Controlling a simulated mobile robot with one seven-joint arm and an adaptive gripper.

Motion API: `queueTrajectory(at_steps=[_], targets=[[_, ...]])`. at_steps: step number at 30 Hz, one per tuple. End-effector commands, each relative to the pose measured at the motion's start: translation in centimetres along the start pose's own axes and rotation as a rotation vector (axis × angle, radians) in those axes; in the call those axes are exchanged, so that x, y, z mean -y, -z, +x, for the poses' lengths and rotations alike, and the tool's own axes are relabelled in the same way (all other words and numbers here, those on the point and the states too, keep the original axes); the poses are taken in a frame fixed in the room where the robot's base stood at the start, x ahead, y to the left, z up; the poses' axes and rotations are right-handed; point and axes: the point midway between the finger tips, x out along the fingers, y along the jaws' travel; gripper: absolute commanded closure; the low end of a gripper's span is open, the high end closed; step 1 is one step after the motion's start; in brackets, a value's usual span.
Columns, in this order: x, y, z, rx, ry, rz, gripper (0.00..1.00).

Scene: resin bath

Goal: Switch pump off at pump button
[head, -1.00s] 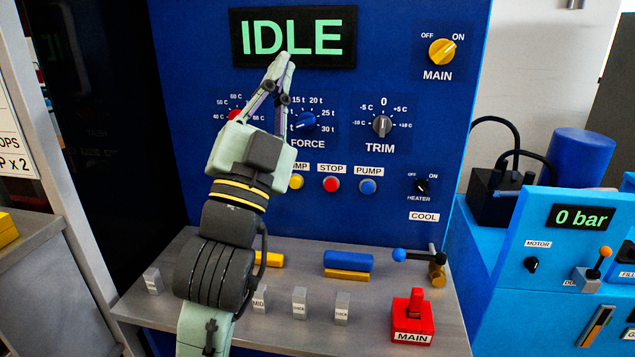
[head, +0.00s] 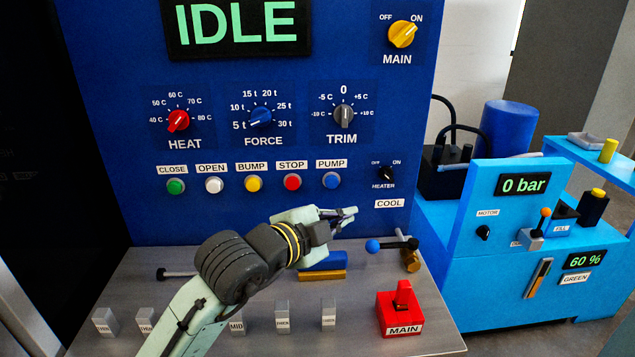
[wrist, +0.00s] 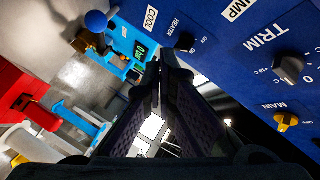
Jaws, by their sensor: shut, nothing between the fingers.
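The pump button (head: 331,180) is a round blue button under the PUMP label on the blue panel, at the right end of a row of buttons. In the wrist view the PUMP label (wrist: 238,9) shows at the top edge, but the button itself is out of view. My gripper (head: 352,212) is shut and empty, below and slightly right of the pump button and apart from it. It points to the right, and its fingers (wrist: 157,85) close together in the wrist view. The display (head: 238,25) reads IDLE.
The red stop button (head: 292,182) is left of the pump button, and the heater switch (head: 387,173) is to its right. A blue-knobbed lever (head: 373,246) and a red MAIN switch (head: 402,310) stand on the grey ledge. A light-blue unit (head: 480,200) stands at the right.

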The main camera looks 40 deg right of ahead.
Motion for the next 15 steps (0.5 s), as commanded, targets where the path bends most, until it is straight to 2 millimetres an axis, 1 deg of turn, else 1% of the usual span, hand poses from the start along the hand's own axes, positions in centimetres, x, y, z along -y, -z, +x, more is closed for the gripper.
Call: queueTrajectory(at_steps=[8, 11, 15], targets=[[0.2, -0.1, 0.0, 0.0, 0.003, -0.001, 1.0], [0.5, -0.3, 0.3, 0.0, 0.003, -0.001, 1.0], [1.3, -1.0, 1.4, 0.001, 0.003, -0.003, 1.0]])
